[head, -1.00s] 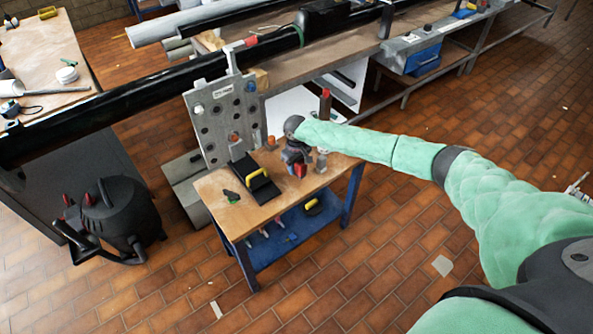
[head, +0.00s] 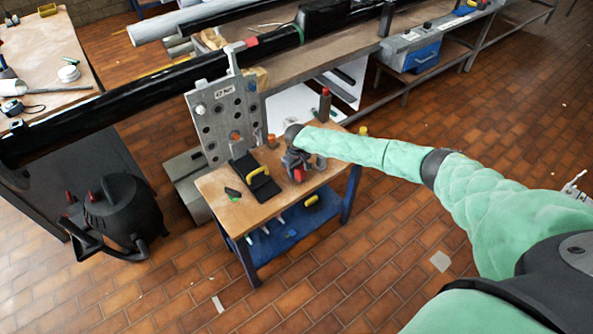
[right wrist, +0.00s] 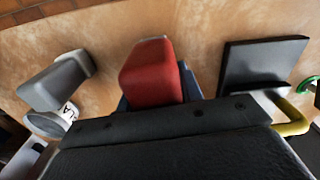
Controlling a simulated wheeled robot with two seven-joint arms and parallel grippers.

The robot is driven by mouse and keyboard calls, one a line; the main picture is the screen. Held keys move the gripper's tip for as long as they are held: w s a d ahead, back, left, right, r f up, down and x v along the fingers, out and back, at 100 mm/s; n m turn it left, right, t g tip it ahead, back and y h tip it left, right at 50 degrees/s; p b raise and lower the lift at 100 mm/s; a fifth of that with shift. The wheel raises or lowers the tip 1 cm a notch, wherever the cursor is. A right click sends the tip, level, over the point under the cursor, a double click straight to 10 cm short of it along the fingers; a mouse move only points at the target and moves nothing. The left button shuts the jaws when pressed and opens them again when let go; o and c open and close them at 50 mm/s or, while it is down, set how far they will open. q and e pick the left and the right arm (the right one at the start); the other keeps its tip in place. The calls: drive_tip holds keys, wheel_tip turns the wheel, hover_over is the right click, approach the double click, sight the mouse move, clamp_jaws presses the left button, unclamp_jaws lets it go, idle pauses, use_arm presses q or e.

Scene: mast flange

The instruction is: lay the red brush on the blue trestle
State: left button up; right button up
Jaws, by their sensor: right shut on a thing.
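The red brush (head: 299,174) shows as a small red block at my right gripper (head: 297,164), over the top of the small bench with blue legs (head: 245,213), which fits the blue trestle. In the right wrist view the red block (right wrist: 151,73) sticks out past the dark gripper body, above bare wood. My right gripper is shut on it; the fingertips are largely hidden. I cannot tell whether the brush touches the wood. My left gripper is not in view.
A black block with a yellow handle (head: 262,184) lies left of the gripper. A grey bottle (right wrist: 55,85) is close on its other side. An upright grey perforated plate (head: 222,115) stands at the back. The front left of the bench top is mostly bare.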

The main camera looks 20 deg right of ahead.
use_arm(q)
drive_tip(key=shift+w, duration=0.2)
use_arm(e)
drive_tip(key=shift+f, duration=0.25)
drive_tip(key=o, duration=1)
drive_tip(key=shift+c, duration=0.2)
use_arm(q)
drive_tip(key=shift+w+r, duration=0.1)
use_arm(e)
drive_tip(key=shift+r, duration=0.15)
drive_tip(key=shift+r, duration=0.15)
wheel_tip(320, 180, up, 3)
drive_tip(key=b, duration=0.2)
drive_tip(key=shift+w+r+b, duration=0.1)
drive_tip(key=shift+b, duration=0.25)
wheel_tip(320, 180, up, 3)
drive_tip(key=shift+w+a+r+b, duration=0.15)
drive_tip(key=shift+b, duration=0.6)
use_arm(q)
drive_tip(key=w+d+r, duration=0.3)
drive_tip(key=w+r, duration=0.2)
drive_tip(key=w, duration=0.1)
use_arm(e)
drive_tip(key=shift+r, duration=0.65)
